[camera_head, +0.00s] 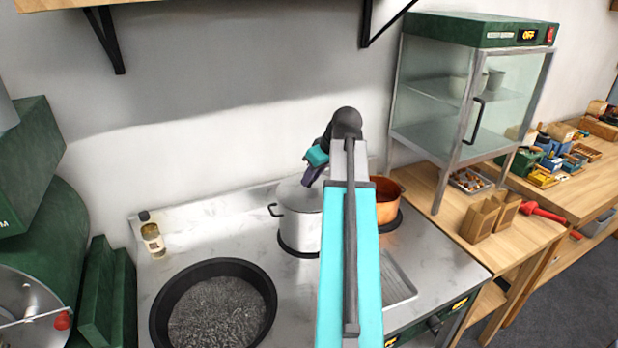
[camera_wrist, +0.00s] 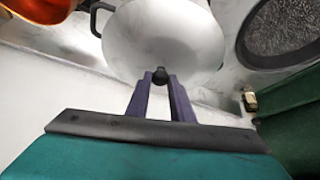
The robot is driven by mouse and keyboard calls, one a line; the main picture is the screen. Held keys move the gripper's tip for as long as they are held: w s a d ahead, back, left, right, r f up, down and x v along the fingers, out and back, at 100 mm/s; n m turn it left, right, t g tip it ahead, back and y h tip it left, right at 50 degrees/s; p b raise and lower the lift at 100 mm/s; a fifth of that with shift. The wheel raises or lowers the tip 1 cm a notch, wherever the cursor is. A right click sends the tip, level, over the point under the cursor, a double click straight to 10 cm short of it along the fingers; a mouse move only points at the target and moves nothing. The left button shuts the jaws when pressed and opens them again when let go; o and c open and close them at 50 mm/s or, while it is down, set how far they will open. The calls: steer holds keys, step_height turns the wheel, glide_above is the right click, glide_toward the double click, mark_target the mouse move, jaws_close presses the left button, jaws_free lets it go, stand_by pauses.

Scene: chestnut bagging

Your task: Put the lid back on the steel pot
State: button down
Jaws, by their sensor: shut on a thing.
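The steel pot (camera_head: 300,230) stands on the back part of the metal counter, partly hidden behind my arm. The round steel lid (camera_wrist: 150,38) fills the upper middle of the wrist view, and a black pot handle shows beside it. In the head view the lid (camera_head: 294,193) is at the pot's top; I cannot tell whether it is fully seated on the rim or slightly above it. My gripper (camera_wrist: 160,80) is shut on the lid's black knob, and in the head view it points down from above the pot (camera_head: 308,181).
A copper pot (camera_head: 388,204) stands close to the right of the steel pot. A wide black pan (camera_head: 160,318) is at front left, with a small bottle (camera_head: 152,236) behind it. A glass cabinet (camera_head: 470,100) stands on the right, and a shelf (camera_head: 235,2) hangs overhead.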

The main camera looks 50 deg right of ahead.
stand_by(0.7)
steer(key=c, duration=1)
jaws_free()
steer(key=shift+s, duration=0.1)
steer(key=shift+r, duration=0.15)
steer(key=shift+r+p, duration=0.2)
steer(key=shift+p, duration=0.1)
step_height(320, 180, up, 6)
steer(key=p, duration=0.4)
steer(key=shift+r, duration=0.15)
jaws_close()
stand_by(1.1)
